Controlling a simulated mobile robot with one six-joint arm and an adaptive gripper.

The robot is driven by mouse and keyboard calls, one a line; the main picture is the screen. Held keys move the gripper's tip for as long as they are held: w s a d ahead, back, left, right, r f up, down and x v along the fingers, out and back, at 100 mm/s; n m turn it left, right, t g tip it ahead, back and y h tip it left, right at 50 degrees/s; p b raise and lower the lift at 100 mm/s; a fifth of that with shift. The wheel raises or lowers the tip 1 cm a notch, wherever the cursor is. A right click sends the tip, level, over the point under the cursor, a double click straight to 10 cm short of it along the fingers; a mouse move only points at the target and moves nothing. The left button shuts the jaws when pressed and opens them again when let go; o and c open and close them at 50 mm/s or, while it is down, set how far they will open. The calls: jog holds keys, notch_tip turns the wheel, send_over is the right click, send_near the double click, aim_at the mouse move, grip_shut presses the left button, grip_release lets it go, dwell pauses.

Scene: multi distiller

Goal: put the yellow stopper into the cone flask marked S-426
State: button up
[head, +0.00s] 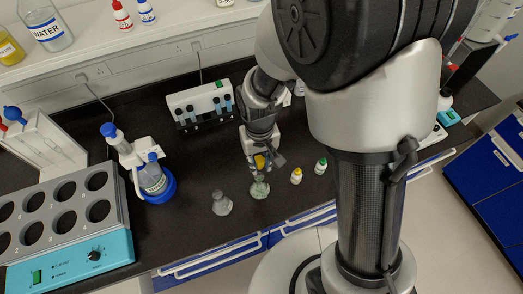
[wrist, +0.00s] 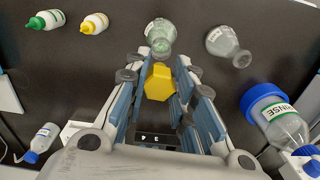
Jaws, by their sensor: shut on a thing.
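The yellow stopper (head: 260,161) is held between the fingers of my gripper (head: 256,160). In the wrist view my gripper (wrist: 160,72) is shut on the stopper (wrist: 159,83), with blue-grey finger links on both sides. A cone flask with greenish contents (head: 259,189) stands upright on the black bench just below the stopper. It also shows beyond the fingertips in the wrist view (wrist: 161,37). A second, clear cone flask (head: 221,204) stands to its left; in the wrist view it is at the right (wrist: 227,44). I cannot read either flask's label.
A yellow-capped bottle (head: 296,176) and a green-capped bottle (head: 320,166) stand right of the flasks. A rinse bottle (wrist: 283,122) with a blue collar stands to the left in the head view. A pipette-like rack unit (head: 199,105) is behind. A teal-fronted heating block (head: 70,225) is at far left.

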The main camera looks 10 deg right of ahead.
jog(key=shift+s+a+f+b, duration=0.2)
jog(key=shift+f+b, duration=0.15)
jog(key=shift+f, duration=0.1)
jog(key=b, duration=0.4)
send_over(260, 174)
jog(key=s, duration=0.2)
jog(key=shift+w+a+f, duration=0.1)
jog(key=shift+f, duration=1.05)
jog(key=shift+w+a+f, duration=0.1)
jog(key=shift+f, duration=1.05)
jog(key=shift+f+b, duration=0.75)
jog(key=shift+f, duration=0.4)
jog(key=o, duration=0.8)
jog(key=shift+c, duration=0.2)
jog(key=shift+r, duration=0.1)
notch_tip(260, 174, up, 12)
